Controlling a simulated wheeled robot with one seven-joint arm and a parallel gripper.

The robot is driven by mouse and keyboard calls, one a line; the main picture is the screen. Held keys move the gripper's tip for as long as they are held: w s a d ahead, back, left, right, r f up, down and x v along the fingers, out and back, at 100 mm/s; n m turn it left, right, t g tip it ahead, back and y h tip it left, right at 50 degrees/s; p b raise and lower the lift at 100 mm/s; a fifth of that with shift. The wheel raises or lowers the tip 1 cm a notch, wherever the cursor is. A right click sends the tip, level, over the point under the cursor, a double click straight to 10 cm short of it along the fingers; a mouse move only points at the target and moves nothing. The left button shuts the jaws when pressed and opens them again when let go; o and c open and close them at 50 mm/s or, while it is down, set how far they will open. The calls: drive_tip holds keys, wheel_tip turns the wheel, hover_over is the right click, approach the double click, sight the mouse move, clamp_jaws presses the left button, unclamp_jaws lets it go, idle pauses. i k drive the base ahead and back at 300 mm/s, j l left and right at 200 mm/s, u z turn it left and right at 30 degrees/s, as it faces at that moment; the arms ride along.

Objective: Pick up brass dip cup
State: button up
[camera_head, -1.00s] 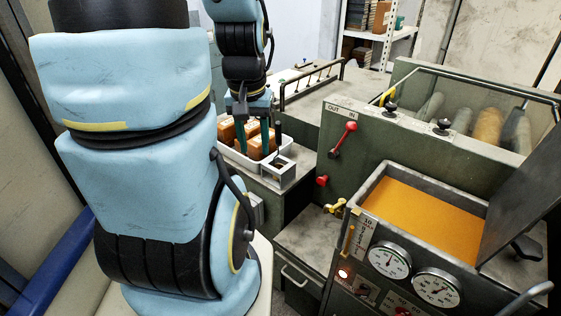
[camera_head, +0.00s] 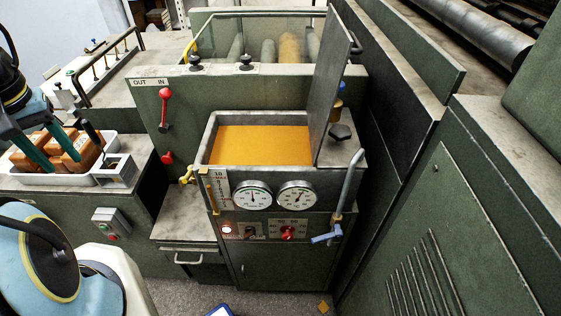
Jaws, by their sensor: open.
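No brass dip cup can be made out with certainty. A small brass-coloured piece (camera_head: 341,88) shows beside the raised lid at the right, too small to identify. A yellow brass tap (camera_head: 187,175) sits at the left of the amber-filled tank (camera_head: 262,146). My gripper (camera_head: 64,162) is at the left edge, pointing down over a white tray (camera_head: 60,181) of orange-brown blocks (camera_head: 84,151). Its two teal fingers are apart, among or just above the blocks. I cannot tell whether they touch one.
A grey metal holder (camera_head: 118,170) with a dark upright item stands at the tray's right end. The tank's lid (camera_head: 333,85) stands raised. Dials (camera_head: 252,195) and a blue-handled lever (camera_head: 327,237) are on the tank front. A tall green cabinet (camera_head: 455,235) bounds the right.

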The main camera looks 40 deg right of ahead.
sight(85, 124)
drive_tip(key=i+u, duration=0.2)
drive_tip(key=u, duration=0.15)
drive_tip(key=i+u, duration=0.2)
drive_tip(key=u, duration=0.2)
